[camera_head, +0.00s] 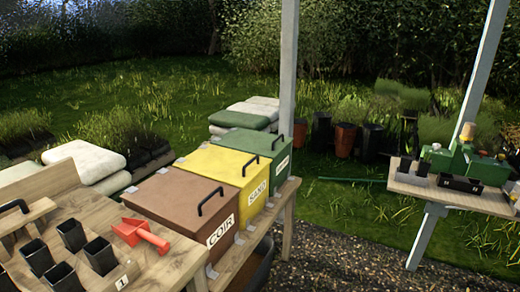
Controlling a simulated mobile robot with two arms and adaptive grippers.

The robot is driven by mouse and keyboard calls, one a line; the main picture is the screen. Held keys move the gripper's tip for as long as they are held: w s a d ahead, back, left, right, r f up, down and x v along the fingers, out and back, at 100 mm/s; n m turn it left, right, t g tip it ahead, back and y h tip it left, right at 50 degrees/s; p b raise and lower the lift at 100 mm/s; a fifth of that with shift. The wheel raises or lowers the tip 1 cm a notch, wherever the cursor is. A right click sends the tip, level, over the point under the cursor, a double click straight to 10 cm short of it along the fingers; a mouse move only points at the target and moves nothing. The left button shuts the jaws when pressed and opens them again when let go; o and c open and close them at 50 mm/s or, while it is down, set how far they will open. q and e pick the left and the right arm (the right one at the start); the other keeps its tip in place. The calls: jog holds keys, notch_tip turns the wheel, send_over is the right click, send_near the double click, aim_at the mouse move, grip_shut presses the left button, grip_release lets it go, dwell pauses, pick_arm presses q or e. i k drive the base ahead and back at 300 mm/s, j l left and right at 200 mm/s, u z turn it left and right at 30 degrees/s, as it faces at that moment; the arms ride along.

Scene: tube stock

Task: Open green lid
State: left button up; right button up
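The green lid (238,144) lies shut on the farthest of three boxes standing in a row on a wooden bench. Its black handle (282,141) stands at the right edge. A label shows on the green box's front, too small to read. The yellow box (215,162), labelled SAND, stands directly in front of it and hides part of its near side. The brown box (172,200), labelled COIR, is nearest. Both of these lids are also shut. Neither of my grippers is in view.
A wooden table (165,270) at the lower left holds a red scoop (140,235) and several black pots (72,235). A side table (445,195) stands at the right. Gravel (340,262) lies clear between.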

aim_at(269, 145)
jog(key=i+u, duration=0.2)
jog(key=u, duration=0.2)
jog(key=i+l+u, duration=0.15)
jog(key=u, duration=0.2)
jog(key=i+l+u, duration=0.2)
jog(key=l+u, duration=0.15)
jog(key=i+l+u, duration=0.1)
jog(key=l+u, duration=0.2)
jog(key=l, duration=0.15)
jog(key=l+u, duration=0.35)
jog(key=i+l, duration=0.05)
jog(key=l, duration=0.05)
